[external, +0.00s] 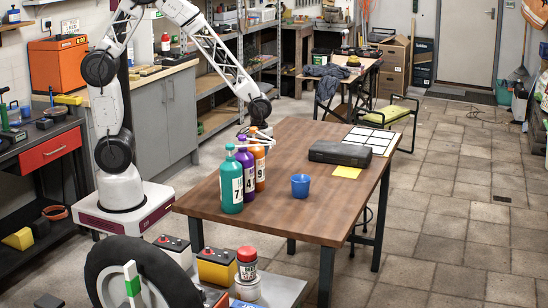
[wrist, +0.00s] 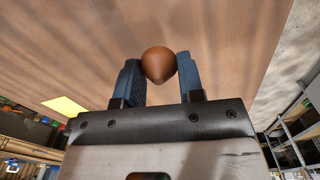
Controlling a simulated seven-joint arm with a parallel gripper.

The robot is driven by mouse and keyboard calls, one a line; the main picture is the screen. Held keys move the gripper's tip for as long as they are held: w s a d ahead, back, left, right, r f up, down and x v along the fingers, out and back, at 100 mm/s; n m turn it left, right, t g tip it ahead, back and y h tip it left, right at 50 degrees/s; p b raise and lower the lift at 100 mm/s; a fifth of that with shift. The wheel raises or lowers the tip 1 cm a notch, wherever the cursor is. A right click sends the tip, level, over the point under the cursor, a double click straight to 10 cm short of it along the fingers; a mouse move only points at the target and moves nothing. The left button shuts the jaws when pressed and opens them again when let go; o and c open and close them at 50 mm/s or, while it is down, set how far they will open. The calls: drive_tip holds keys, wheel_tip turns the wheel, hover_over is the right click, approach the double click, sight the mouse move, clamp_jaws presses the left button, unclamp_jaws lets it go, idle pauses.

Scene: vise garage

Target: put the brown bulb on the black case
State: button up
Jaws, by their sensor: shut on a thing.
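The brown bulb (wrist: 159,66) is round and smooth, and sits between the two blue-grey fingers of my gripper (wrist: 157,75) in the wrist view. The fingers are shut on it. In the external view my gripper (external: 261,132) is low over the far left part of the table, just behind the bottles; the bulb cannot be made out there. The black case (external: 340,153) lies flat and closed on the table, to the right of my gripper and apart from it. The case does not show clearly in the wrist view.
A teal bottle (external: 231,184), a purple bottle (external: 246,165) and an orange bottle (external: 259,172) stand close in front of my gripper. A blue cup (external: 300,186), a yellow note (external: 346,172) and a white grid sheet (external: 370,139) are near the case. The table's front (external: 320,222) is clear.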

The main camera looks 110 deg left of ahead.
drive_tip(key=w+a+r+n, duration=0.1)
drive_tip(key=w+a+r, duration=0.3)
drive_tip(key=w+a, duration=0.9)
drive_tip(key=shift+w+a+n, duration=0.15)
drive_tip(key=shift+a+n, duration=0.25)
drive_tip(key=shift+a, duration=0.8)
drive_tip(key=shift+r, duration=0.1)
hover_over(342, 147)
drive_tip(key=shift+d+f, duration=0.15)
drive_tip(key=shift+f, duration=0.6)
drive_tip(key=shift+f, duration=1.75)
drive_tip(key=shift+f, duration=0.15)
